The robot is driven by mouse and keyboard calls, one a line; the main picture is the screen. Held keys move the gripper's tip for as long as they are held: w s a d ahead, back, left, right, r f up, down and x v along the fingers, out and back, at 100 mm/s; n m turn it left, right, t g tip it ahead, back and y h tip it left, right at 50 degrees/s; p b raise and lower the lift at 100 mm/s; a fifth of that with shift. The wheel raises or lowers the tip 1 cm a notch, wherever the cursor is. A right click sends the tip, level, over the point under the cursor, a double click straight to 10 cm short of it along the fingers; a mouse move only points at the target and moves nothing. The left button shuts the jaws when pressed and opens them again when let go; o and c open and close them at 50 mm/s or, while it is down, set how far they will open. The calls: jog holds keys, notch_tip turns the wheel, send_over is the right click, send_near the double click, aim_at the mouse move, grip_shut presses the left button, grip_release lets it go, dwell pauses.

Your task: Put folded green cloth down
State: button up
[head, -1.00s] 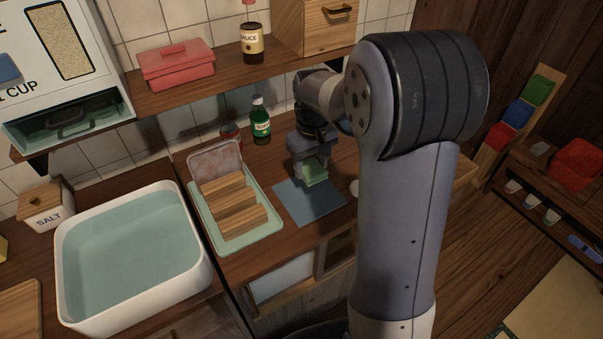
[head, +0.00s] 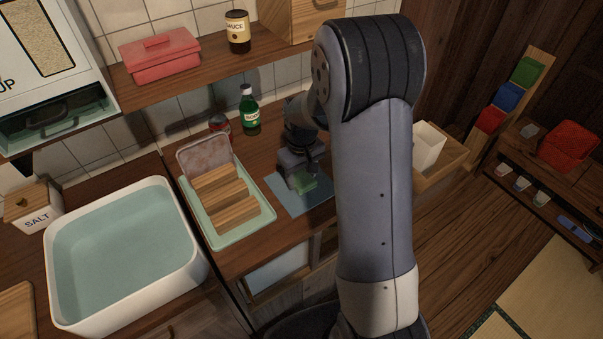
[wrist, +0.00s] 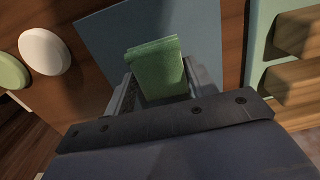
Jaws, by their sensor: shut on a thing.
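The folded green cloth (head: 305,184) is held low over the blue-grey mat (head: 290,204) on the counter. In the wrist view the green cloth (wrist: 156,66) sits between the two fingers of my gripper (wrist: 158,88), over the blue-grey mat (wrist: 205,30). In the head view my gripper (head: 303,181) is shut on the cloth from above. I cannot tell whether the cloth's underside touches the mat. My arm hides part of the counter to the right.
A tray (head: 247,236) with wooden blocks stands left of the mat, with a white basin (head: 55,265) farther left. A green bottle (head: 250,112) stands behind. A white round thing (wrist: 45,51) and a green round thing (wrist: 10,72) lie beside the mat.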

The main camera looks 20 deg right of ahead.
aim_at(301, 178)
jog(key=shift+f, duration=0.1)
jog(key=o, duration=0.4)
jog(key=shift+f, duration=0.1)
jog(key=o, duration=0.5)
notch_tip(301, 178, up, 12)
jog(key=shift+r, duration=0.2)
jog(key=shift+f, duration=4.3)
